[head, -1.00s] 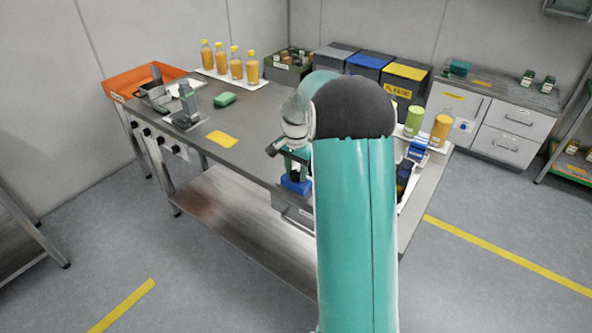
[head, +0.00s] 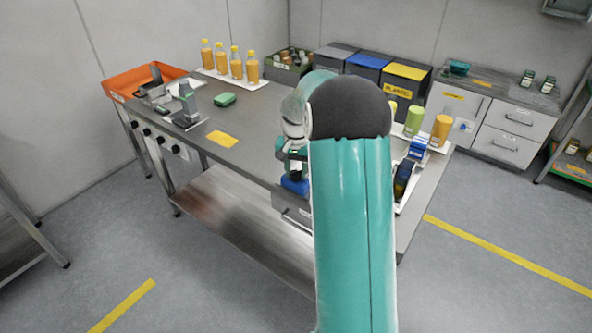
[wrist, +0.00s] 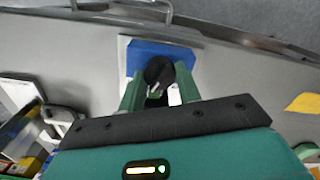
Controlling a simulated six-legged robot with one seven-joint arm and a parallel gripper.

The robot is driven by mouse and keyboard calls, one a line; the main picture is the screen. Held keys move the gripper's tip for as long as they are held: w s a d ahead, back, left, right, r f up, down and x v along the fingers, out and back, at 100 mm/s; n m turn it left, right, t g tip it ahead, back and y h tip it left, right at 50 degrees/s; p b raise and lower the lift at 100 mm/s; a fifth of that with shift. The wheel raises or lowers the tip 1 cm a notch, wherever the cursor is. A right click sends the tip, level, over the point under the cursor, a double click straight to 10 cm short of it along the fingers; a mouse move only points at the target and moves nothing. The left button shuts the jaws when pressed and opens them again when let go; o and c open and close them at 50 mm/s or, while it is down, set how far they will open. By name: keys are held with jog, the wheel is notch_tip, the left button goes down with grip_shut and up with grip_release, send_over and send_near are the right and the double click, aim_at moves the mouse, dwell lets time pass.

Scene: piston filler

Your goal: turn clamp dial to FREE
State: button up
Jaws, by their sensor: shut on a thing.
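The clamp dial (wrist: 160,70) is a small black round knob with a pale pointer mark. It sits on a blue block (wrist: 145,52) with a white plate beneath, at the bench's front edge. My gripper (wrist: 158,78) is shut on the dial, one green finger on each side of it. No FREE marking is readable. In the head view, my gripper (head: 296,166) is above the blue block (head: 295,185), and my arm hides the dial there.
Bottles (head: 440,130) stand on a white tray at right. A metal rail (wrist: 120,15) runs along the bench front.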

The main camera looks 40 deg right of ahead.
aim_at(296, 173)
jog(key=n, duration=1)
jog(key=shift+n, duration=1.6)
jog(key=o, duration=1)
jog(key=shift+c, duration=0.2)
notch_tip(296, 173, up, 14)
